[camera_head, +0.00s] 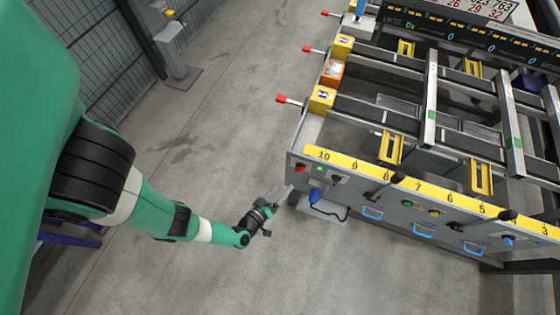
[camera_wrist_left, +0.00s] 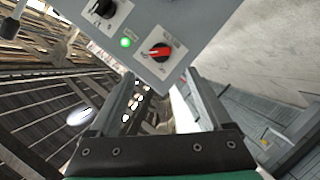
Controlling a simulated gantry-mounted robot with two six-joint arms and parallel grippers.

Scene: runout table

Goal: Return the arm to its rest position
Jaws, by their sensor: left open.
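My left arm (camera_head: 170,208) is green with black and white bands and reaches in from the left. Its gripper (camera_head: 283,193) is just left of the table's front-left corner. In the left wrist view the gripper's two grey fingers (camera_wrist_left: 159,76) stand apart with nothing between them. A red rotary switch (camera_wrist_left: 160,52) on the grey panel lies just beyond the fingertips, and I see no finger closed on it. The same red switch (camera_head: 299,169) shows in the head view. My right gripper is not in view.
The runout table (camera_head: 400,200) fills the right side, with a yellow numbered scale (camera_head: 365,166) along its front. A lit green lamp (camera_wrist_left: 126,42) sits beside the switch. Bare concrete floor (camera_head: 215,120) lies left of the table. A grey post (camera_head: 180,60) stands at the back.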

